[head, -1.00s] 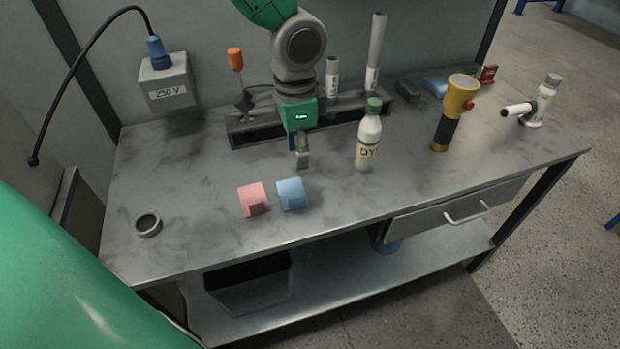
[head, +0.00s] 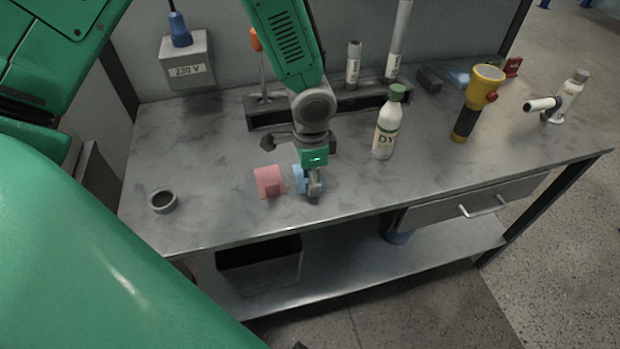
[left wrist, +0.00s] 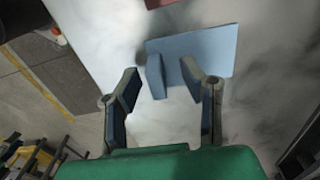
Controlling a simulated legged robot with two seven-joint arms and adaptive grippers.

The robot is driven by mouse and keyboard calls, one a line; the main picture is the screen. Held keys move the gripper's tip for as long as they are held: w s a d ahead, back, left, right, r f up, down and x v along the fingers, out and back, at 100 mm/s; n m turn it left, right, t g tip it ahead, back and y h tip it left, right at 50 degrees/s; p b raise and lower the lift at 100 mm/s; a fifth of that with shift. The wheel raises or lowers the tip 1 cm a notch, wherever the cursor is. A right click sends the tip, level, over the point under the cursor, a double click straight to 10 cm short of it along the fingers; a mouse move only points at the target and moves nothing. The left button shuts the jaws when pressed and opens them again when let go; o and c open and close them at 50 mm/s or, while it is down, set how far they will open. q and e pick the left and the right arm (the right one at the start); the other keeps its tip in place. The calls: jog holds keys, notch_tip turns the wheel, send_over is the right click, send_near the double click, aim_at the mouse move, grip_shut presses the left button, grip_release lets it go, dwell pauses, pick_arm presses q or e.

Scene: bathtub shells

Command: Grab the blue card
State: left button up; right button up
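The blue card (head: 298,172) lies on the workbench, partly hidden behind my left gripper (head: 313,188) in the head view. In the left wrist view the blue card (left wrist: 208,48) shows as a flat sheet with a raised flap at its near left. My left gripper (left wrist: 161,70) is open there, with its fingertips on either side of the flap. I cannot tell whether a finger touches the card. A pink card (head: 269,181) lies just left of the blue one. My right gripper is not in view.
The workbench (head: 210,150) also holds a grey ring (head: 162,201) at left, a white bottle with green cap (head: 387,125), and a yellow flashlight (head: 477,100). A dark rack (head: 350,102) stands behind. The bench's front edge is close to the cards.

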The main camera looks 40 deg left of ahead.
pick_arm(q)
jog(key=shift+a+f, duration=0.15)
jog(key=shift+f, duration=0.1)
jog(key=shift+r, duration=0.1)
jog(key=shift+d, duration=0.4)
grip_shut()
jog(key=shift+d+r, duration=0.1)
jog(key=shift+d, duration=0.05)
